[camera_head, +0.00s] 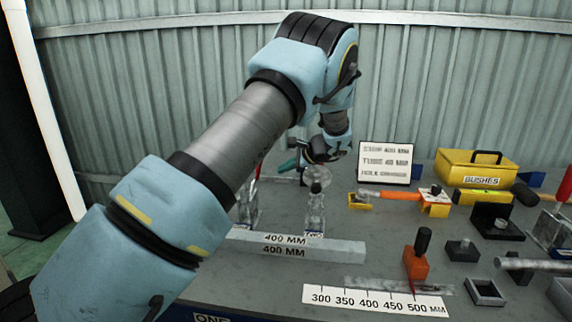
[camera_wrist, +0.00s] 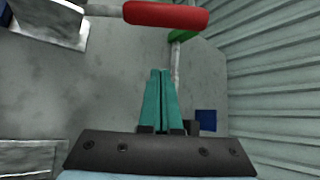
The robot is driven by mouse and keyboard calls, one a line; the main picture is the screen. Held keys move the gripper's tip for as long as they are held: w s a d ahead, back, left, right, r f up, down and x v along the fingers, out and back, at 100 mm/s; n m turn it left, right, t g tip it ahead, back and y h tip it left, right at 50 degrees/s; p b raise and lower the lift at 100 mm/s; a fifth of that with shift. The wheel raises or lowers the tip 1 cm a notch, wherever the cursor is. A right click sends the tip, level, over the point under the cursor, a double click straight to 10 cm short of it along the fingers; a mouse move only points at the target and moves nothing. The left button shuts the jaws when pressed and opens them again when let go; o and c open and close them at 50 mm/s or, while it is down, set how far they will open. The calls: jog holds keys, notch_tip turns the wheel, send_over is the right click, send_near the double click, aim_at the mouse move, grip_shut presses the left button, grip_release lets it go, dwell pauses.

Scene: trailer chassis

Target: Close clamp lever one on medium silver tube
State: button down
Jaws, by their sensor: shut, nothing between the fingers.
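A silver tube (camera_head: 340,250) marked 400 MM lies along the bench in the head view. Two metal clamps stand behind it, the left clamp (camera_head: 248,205) partly hidden by my arm and the right clamp (camera_head: 315,208) more visible. My gripper (camera_head: 288,166) is above and behind the clamps, with its teal fingers together and empty. In the wrist view a red lever handle (camera_wrist: 165,14) on a metal rod lies beyond the fingertips (camera_wrist: 160,72), apart from them. Metal clamp parts (camera_wrist: 48,20) show at the upper left. I cannot tell which clamp the red handle belongs to.
A sign (camera_head: 386,162) and a yellow BUSHES box (camera_head: 470,169) stand at the back right. An orange stop block (camera_head: 416,265) stands by the millimetre scale (camera_head: 375,300). Several fixtures crowd the right side. A corrugated wall (camera_head: 180,90) closes the back.

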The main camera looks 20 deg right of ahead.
jog(key=p+x, duration=0.1)
jog(key=x, duration=0.4)
jog(key=shift+w+a+f+p, duration=0.1)
jog(key=shift+w+a+p, duration=0.1)
jog(key=shift+p, duration=0.15)
jog(key=a+r+p, duration=0.1)
jog(key=s+a+r+p, duration=0.1)
jog(key=shift+a+r, duration=0.25)
jog(key=shift+a, duration=0.05)
jog(key=shift+b, duration=0.45)
jog(key=shift+s+a+r+b, duration=0.1)
jog(key=shift+s+r+b, duration=0.15)
jog(key=shift+b, duration=0.5)
